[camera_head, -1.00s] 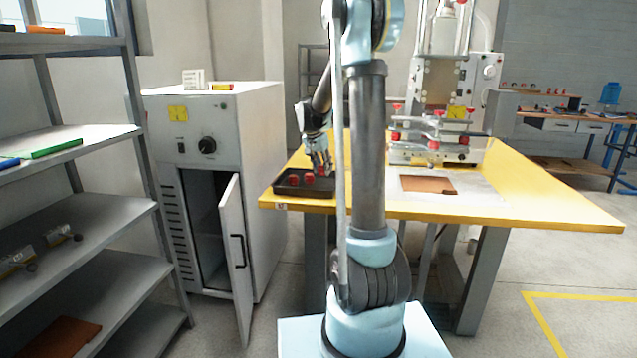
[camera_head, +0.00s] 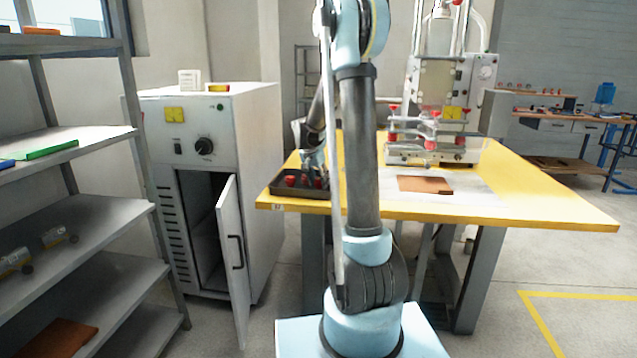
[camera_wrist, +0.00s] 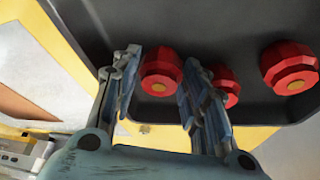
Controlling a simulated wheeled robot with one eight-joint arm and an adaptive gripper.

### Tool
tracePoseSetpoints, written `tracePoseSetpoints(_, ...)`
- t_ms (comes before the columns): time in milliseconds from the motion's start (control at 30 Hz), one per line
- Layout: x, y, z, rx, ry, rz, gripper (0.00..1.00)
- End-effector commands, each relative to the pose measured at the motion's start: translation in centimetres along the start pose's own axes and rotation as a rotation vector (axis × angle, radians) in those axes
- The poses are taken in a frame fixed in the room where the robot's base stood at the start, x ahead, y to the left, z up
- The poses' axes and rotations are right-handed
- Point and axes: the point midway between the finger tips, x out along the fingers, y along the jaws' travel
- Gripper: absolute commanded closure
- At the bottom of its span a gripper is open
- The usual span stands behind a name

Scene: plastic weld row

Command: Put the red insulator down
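My gripper (camera_wrist: 162,85) points into the dark tray (camera_wrist: 240,25) with one finger on each side of a red insulator (camera_wrist: 160,72). Both fingers look pressed against its sides, so it appears shut on it. The insulator is at or just above the tray floor; I cannot tell which. Two more red insulators lie in the tray to the right, one (camera_wrist: 225,88) partly hidden by the right finger and one (camera_wrist: 290,67) clear of it. In the head view, my gripper (camera_head: 315,177) is down at the tray (camera_head: 290,194) on the table's left end.
The yellow table (camera_head: 520,205) holds a welding press (camera_head: 440,90) at the back and a brown plate (camera_head: 424,184) right of my arm. A grey cabinet (camera_head: 258,150) with its door (camera_head: 231,260) ajar stands left of the table. A shelf rack (camera_head: 75,215) is at far left.

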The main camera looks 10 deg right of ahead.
Motion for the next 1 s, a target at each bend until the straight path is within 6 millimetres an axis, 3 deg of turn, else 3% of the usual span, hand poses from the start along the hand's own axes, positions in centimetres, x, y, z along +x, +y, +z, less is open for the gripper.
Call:
tracePoseSetpoints(267,-0.1,0.0,-0.1,0.0,0.0,0.0,0.59)
tracePoseSetpoints(433,-1.3,0.1,0.0,0.0,0.0,0.0,0.59)
tracePoseSetpoints(1000,-10.7,0.1,-0.1,0.0,0.0,0.001,0.59)
